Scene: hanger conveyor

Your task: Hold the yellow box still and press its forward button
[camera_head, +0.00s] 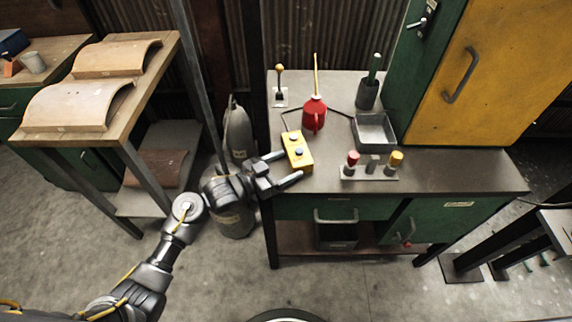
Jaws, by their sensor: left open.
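The yellow box (297,150) lies on the grey workbench top near its left edge. Two dark round buttons show on its upper face, one farther back and one nearer; I cannot tell which is forward. My left gripper (291,168) is open at the bench's front left corner. Its two fingers point right, close to the near end of the box. I cannot tell whether a finger touches the box. My right gripper is not in view.
A red oil can (313,115), a grey metal tray (374,131) and a dark cup (367,94) stand behind and right of the box. A holder with red and yellow knobs (370,172) sits at the front. A small lever (280,87) stands at the back left.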

